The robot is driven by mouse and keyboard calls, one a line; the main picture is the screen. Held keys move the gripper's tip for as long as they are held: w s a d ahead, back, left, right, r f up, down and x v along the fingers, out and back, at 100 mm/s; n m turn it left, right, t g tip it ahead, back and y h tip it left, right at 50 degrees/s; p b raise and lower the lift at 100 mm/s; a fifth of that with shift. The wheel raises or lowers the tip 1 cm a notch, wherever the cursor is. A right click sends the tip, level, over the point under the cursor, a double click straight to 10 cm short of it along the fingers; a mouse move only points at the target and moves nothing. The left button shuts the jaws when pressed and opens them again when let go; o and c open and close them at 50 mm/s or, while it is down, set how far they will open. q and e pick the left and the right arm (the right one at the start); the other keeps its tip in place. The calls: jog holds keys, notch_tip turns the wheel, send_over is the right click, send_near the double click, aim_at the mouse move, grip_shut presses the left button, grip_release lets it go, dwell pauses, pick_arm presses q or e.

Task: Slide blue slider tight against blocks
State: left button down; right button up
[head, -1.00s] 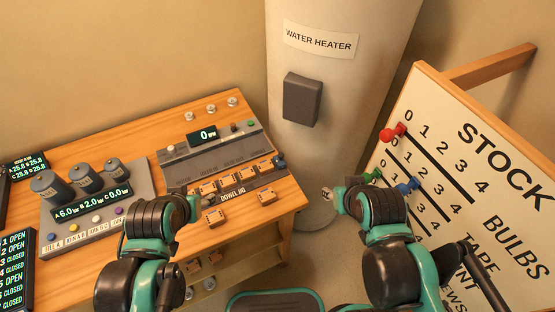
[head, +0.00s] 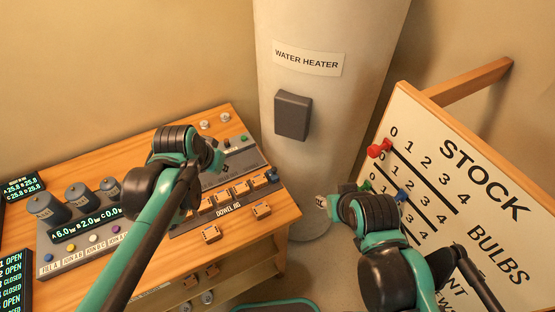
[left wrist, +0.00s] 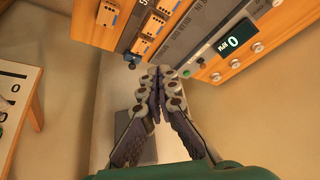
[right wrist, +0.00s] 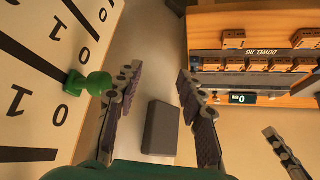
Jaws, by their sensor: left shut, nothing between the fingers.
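The blue slider (head: 272,175) is a small dark-blue knob at the right end of the dowel jig (head: 245,160). A row of orange-brown blocks (head: 239,188) sits in the jig to its left. In the left wrist view the blue slider (left wrist: 131,61) lies just left of my left fingertips and looks close to the end block. My left gripper (left wrist: 158,72) is shut and empty; in the head view its arm reaches over the jig and its fingertips are hard to make out. My right gripper (right wrist: 159,75) is open and empty, between the jig and the stock board.
Two loose blocks (head: 211,233) (head: 261,211) lie in front of the jig. A gauge panel (head: 95,222) stands left on the bench. The water heater (head: 325,110) is behind; the stock board (head: 445,170) with coloured pegs stands right. A green peg (right wrist: 88,83) is near my right gripper.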

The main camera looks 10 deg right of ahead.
pick_arm(q)
jog(key=w+d+f+m+g+h+p, duration=0.1)
jog(key=w+d+f+m+g+p, duration=0.15)
jog(key=w+d, duration=0.45)
jog(key=w+d+f+m+g+h+p, duration=0.1)
jog(key=w+d+f+m, duration=0.4)
jog(key=d, duration=0.4)
notch_tip(320, 180, down, 9)
jog(key=b, duration=0.3)
jog(key=shift+w+d, duration=0.15)
jog(key=shift+w, duration=0.2)
jog(key=shift+n, duration=0.25)
jog(key=s+a, duration=0.1)
jog(key=a, duration=0.2)
jog(key=s+a, duration=0.1)
jog(key=a, duration=0.1)
jog(key=s+a+b, duration=0.1)
jog(key=a, duration=0.2)
jog(key=shift+s+a, duration=0.3)
